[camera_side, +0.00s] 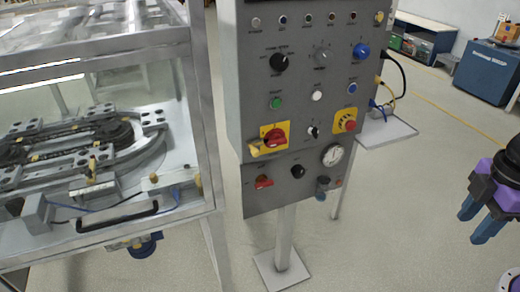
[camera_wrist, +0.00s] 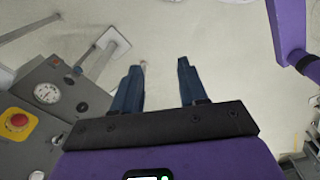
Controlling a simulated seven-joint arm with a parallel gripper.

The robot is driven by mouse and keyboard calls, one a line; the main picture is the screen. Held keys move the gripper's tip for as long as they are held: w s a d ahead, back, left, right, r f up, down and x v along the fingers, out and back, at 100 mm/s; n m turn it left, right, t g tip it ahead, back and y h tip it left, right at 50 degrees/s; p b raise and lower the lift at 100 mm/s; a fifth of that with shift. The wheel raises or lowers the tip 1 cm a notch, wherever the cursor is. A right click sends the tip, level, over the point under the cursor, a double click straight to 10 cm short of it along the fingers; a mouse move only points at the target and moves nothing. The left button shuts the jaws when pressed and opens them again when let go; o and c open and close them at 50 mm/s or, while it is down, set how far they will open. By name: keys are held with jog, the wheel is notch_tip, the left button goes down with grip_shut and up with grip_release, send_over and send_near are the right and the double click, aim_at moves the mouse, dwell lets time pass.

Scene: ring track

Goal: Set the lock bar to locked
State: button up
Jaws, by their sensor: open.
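The grey control panel (camera_side: 300,120) stands upright in the middle of the side view. A red rotary switch (camera_side: 274,136) sits on a yellow plate at its lower left, and a short yellow bar (camera_side: 257,150) sticks out below it. This bar may be the lock bar; I cannot read a label or tell its setting. My gripper (camera_side: 478,220) is far to the right of the panel, its blue fingers apart and pointing down-left. In the wrist view the fingers of my gripper (camera_wrist: 160,68) are open with only floor between them.
A red emergency stop (camera_side: 348,122) and a gauge (camera_side: 333,155) are on the panel. A framed machine with a ring track (camera_side: 95,135) stands left. Open floor lies between panel and gripper.

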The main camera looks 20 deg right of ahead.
dwell(0.4)
jog(key=shift+w+a, duration=0.1)
jog(key=c, duration=0.6)
jog(key=w+a+r+m, duration=0.1)
jog(key=w+a+r, duration=0.1)
jog(key=w+a, duration=0.5)
jog(key=w+a+r+m+t, duration=0.1)
jog(key=w+a+r, duration=0.2)
jog(key=w+a, duration=0.3)
jog(key=w+a+r+m+h, duration=0.1)
jog(key=w+a+r+m, duration=0.1)
jog(key=w+a, duration=0.5)
jog(key=shift+w+a+r+t, duration=0.15)
jog(key=shift+w+a, duration=0.05)
jog(key=shift+w, duration=0.2)
jog(key=shift+w+a+r+t, duration=0.15)
jog(key=shift+w, duration=0.25)
grip_shut()
jog(key=w+a+f+m+t+h, duration=0.1)
jog(key=w+a+m, duration=0.3)
jog(key=w, duration=0.5)
jog(key=w+a+f+m+h, duration=0.1)
jog(key=w+a+m+h, duration=0.1)
jog(key=w+a+m, duration=0.3)
jog(key=shift+w+a+f+t, duration=0.15)
jog(key=shift+w+a+t, duration=0.25)
jog(key=shift+w+a, duration=1.25)
